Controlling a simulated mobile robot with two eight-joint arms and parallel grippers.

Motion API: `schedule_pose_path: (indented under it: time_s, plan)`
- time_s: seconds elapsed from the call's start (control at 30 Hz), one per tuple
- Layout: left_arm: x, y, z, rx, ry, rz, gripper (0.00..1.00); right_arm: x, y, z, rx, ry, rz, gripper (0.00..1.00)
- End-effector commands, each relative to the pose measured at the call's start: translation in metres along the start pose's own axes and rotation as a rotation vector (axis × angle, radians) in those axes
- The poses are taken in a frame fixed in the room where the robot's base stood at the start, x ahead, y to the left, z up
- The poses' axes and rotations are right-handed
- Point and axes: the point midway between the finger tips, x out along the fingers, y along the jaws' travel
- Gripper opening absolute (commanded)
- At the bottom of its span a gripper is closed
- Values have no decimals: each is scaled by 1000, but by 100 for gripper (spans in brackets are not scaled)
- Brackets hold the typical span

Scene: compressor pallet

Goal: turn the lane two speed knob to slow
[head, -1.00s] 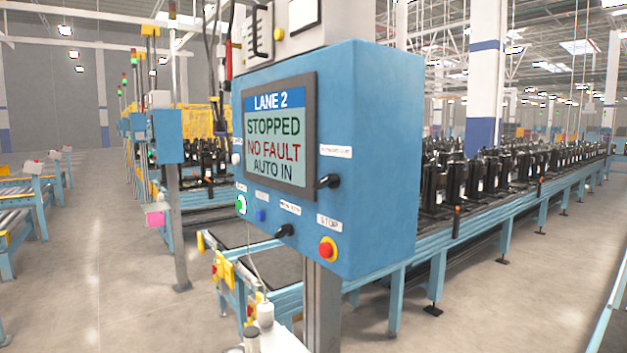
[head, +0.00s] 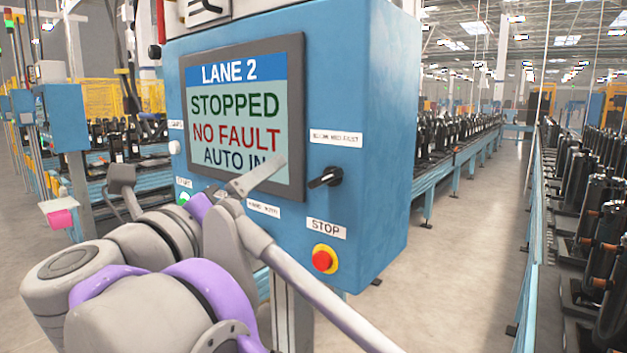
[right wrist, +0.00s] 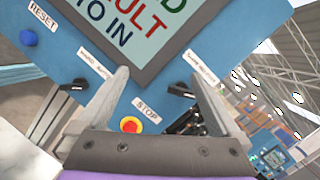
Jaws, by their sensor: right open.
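The speed knob (head: 325,178) is black, below a white "SLOW MED FAST" label (head: 336,138), right of the screen on the blue lane 2 panel (head: 372,120). Its handle lies nearly level, tilted slightly down to the left. The knob also shows in the right wrist view (right wrist: 181,90). My right gripper (right wrist: 160,76) is open and empty, its two grey fingers pointing at the panel. The right finger is near the knob, with no clear contact. In the head view my arm covers the panel's lower left. My left gripper is not identifiable.
The screen (head: 238,118) reads STOPPED, NO FAULT, AUTO IN. The red stop button (head: 322,260) is below the knob and shows between my fingers in the right wrist view. A second black knob (right wrist: 72,86) and a blue reset button (right wrist: 28,38) are nearby. Floor right of the panel is clear.

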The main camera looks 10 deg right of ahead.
Motion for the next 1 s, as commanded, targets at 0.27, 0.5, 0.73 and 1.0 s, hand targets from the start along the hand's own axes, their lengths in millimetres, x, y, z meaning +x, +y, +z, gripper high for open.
schedule_pose_path:
  time_s: [0.27, 0.5, 0.73, 1.0]
  plan:
    - [-2, 0, -2, 0, 2, 0, 50, -39, -30, -18, 128, 252, -106, 100]
    - [-2, 0, -2, 0, 2, 0, 50, -16, -36, -28, 133, 270, -120, 100]
    - [-2, 0, -2, 0, 2, 0, 50, 27, -40, -40, 132, 269, -120, 100]
    - [-2, 0, -2, 0, 2, 0, 50, 58, -43, -48, 132, 266, -117, 100]
